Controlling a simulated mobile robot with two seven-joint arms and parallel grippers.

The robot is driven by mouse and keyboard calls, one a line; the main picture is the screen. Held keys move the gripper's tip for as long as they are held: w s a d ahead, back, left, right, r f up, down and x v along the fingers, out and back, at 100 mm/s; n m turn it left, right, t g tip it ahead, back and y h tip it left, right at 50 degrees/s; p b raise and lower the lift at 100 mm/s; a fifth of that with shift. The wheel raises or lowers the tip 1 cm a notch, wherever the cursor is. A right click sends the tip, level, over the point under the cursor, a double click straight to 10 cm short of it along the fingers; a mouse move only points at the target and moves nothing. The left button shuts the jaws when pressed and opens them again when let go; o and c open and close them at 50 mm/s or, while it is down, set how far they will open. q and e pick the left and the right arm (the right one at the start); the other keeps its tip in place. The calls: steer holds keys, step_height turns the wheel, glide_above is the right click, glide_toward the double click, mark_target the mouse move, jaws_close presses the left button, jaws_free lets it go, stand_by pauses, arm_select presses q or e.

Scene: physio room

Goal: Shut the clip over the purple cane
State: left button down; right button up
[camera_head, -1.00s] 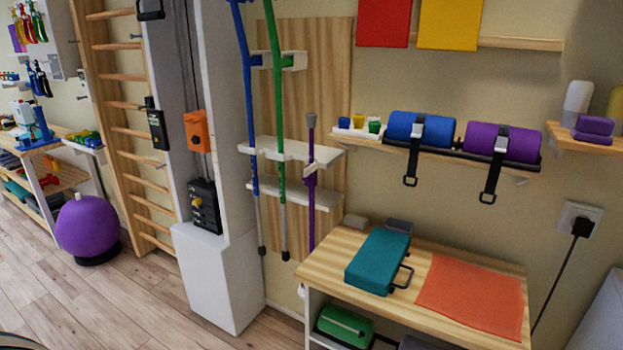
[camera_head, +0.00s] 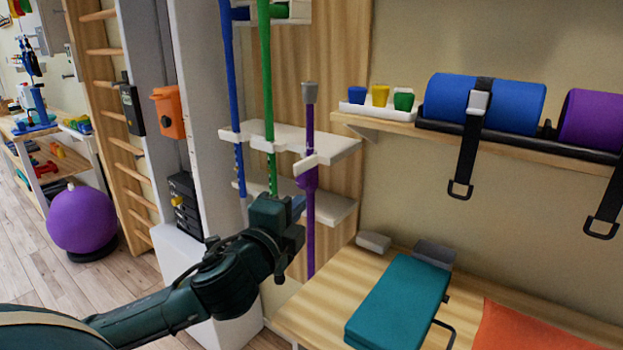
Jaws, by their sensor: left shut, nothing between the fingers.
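The purple cane (camera_head: 309,231) stands upright in the white wall rack (camera_head: 335,143), at the right of a green cane (camera_head: 265,95) and a blue cane (camera_head: 228,85). A small white clip (camera_head: 305,165) shows at the cane on the rack's front edge and slants up to the right. I cannot tell how far open it is. My left gripper (camera_head: 297,207) is shut and empty, below the clip and close to the cane in the picture. It hides the lower parts of the green cane. My right gripper is not in view.
A wooden bench (camera_head: 313,312) with a teal block (camera_head: 401,300) and an orange cloth (camera_head: 520,330) stands below right. A shelf (camera_head: 400,124) with small cups and blue and purple rolls is at the right. A white cable column (camera_head: 215,150) stands at the left.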

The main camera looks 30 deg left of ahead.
arm_select(q)
steer(key=shift+s+r, duration=0.2)
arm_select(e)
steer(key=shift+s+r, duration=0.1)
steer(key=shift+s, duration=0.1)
arm_select(q)
steer(key=p, duration=0.1)
glide_toward(306, 165)
steer(key=w+d, duration=0.4)
steer(key=a, duration=0.2)
steer(key=w+a, duration=0.1)
steer(key=a, duration=0.1)
steer(key=shift+f, duration=0.3)
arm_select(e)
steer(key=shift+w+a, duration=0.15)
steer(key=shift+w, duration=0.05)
arm_select(q)
steer(key=shift+s, duration=0.1)
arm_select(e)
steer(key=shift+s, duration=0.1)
arm_select(q)
steer(key=shift+a+m+h, duration=0.3)
steer(key=shift+m+h, duration=0.1)
steer(key=shift+h, duration=0.1)
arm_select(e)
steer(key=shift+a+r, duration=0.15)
